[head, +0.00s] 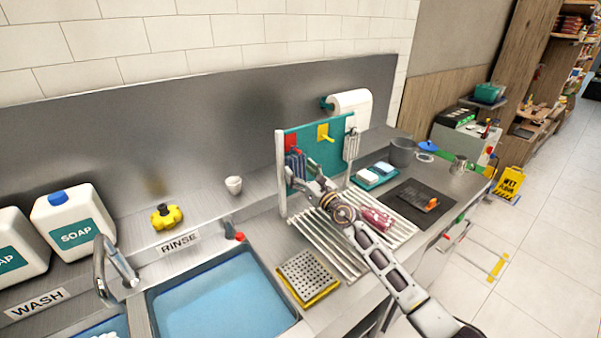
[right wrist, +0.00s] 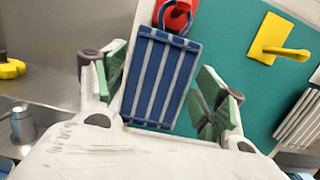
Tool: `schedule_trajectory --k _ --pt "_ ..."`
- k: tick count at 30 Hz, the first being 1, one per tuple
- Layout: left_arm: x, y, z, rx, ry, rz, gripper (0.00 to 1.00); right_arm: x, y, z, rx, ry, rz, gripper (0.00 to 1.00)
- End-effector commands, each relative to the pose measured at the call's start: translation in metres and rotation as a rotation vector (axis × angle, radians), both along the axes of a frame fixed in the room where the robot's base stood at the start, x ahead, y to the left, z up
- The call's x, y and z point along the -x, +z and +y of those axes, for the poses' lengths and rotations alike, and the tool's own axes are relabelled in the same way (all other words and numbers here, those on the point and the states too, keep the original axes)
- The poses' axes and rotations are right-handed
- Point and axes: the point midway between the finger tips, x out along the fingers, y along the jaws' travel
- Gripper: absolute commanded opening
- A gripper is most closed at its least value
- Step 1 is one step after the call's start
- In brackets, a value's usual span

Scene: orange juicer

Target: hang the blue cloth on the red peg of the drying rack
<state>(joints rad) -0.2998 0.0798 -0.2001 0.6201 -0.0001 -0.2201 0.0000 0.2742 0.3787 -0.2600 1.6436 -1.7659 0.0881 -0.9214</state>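The blue cloth (right wrist: 162,80) with pale stripes hangs flat against the teal board of the drying rack (head: 318,165). Its dark loop (right wrist: 180,42) is at the red peg (right wrist: 176,12) and seems to be around it. In the head view the blue cloth (head: 296,166) is just below the red peg (head: 291,142). My right gripper (right wrist: 163,95) is open, with one finger on each side of the cloth and a gap to each. In the head view the right gripper (head: 308,188) partly hides the cloth's lower end. My left gripper is not in view.
A yellow peg (head: 325,133) is right of the red one, and a pale striped cloth (head: 351,146) hangs at the board's right edge. A red cloth (head: 376,218) lies on the slatted drainer (head: 330,245) under my right arm. A sink (head: 220,295) is at front left.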

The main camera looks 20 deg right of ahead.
Motion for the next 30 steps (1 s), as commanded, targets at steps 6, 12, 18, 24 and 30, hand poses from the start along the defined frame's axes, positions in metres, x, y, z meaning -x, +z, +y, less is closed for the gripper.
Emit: schedule_trajectory --k 6,12,18,24,30 --pt "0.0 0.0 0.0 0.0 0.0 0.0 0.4 0.0 0.0 0.0 0.0 0.0 0.0 0.85" --pt "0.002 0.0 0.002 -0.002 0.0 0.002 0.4 0.0 0.0 0.0 0.0 0.0 0.001 0.85" --pt "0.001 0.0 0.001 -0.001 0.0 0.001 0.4 0.003 -0.001 -0.001 0.0 0.0 0.0 0.85" --pt "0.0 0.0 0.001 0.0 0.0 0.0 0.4 0.014 -0.004 -0.005 -0.001 0.0 0.001 0.85" --pt "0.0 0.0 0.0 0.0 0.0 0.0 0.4 0.029 -0.006 -0.011 0.001 0.0 0.001 0.85"
